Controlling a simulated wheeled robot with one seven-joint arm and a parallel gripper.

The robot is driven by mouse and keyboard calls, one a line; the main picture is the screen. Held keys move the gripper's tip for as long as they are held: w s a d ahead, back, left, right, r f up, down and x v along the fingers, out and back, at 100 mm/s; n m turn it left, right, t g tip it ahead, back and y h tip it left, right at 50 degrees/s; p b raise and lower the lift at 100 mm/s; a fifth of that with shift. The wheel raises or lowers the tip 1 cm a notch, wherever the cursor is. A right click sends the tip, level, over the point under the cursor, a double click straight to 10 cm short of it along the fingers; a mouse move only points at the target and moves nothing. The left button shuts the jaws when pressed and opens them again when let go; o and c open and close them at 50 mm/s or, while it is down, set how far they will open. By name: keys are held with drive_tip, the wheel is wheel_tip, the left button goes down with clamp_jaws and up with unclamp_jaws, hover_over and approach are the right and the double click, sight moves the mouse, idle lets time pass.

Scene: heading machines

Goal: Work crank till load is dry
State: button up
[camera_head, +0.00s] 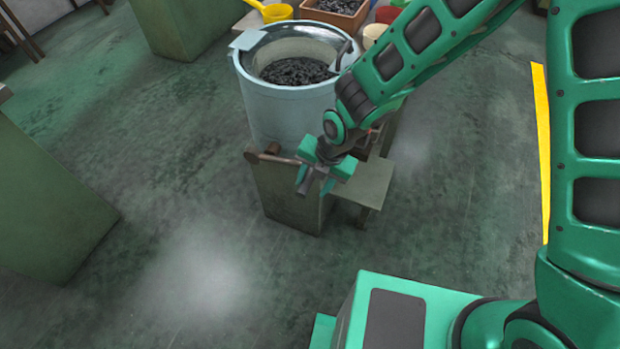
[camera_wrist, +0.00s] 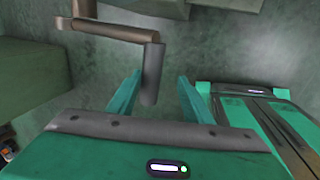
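A round pale blue-grey drum (camera_head: 262,112) with a bright metal rim stands on a green machine base (camera_head: 285,200). The load of dark small pieces (camera_head: 295,71) lies inside the drum; whether it is wet or dry cannot be told. The brown crank (camera_head: 272,158) sticks out at the base's front. In the wrist view the crank (camera_wrist: 112,31) bends to a grey handle (camera_wrist: 152,75). My gripper (camera_head: 315,184) is at the handle, open. In the wrist view its fingers (camera_wrist: 160,80) stand on either side of the handle, with gaps showing.
A brown crate of dark pieces (camera_head: 336,14), a yellow scoop (camera_head: 275,12) and a cream pot (camera_head: 374,34) are behind the drum. A green cabinet (camera_head: 45,205) is at left. A yellow floor stripe (camera_head: 541,140) runs at right. The floor in front is clear.

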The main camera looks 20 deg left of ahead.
drive_tip(key=shift+d, duration=0.1)
drive_tip(key=v, duration=1)
drive_tip(key=shift+r, duration=0.35)
drive_tip(key=w+d+r+m+h, duration=0.1)
drive_tip(key=w+d+r+m, duration=0.15)
drive_tip(key=d+m, duration=0.55)
drive_tip(key=w+d+r+m+t+h, duration=0.1)
drive_tip(key=d+r+m, duration=0.3)
drive_tip(key=d, duration=0.8)
drive_tip(key=w+d+r+m+h, duration=0.1)
drive_tip(key=d+r+m, duration=0.2)
drive_tip(key=d+m, duration=0.5)
drive_tip(key=s+d+r+m, duration=0.3)
drive_tip(key=s+d+m, duration=0.6)
drive_tip(key=d+m, duration=0.1)
drive_tip(key=s+d+r+m+g, duration=0.1)
drive_tip(key=s+d+r+m, duration=0.1)
drive_tip(key=s+d+m, duration=0.8)
drive_tip(key=shift+d+r+m+g, duration=0.3)
drive_tip(key=shift+d+r, duration=0.1)
drive_tip(key=shift+d, duration=0.1)
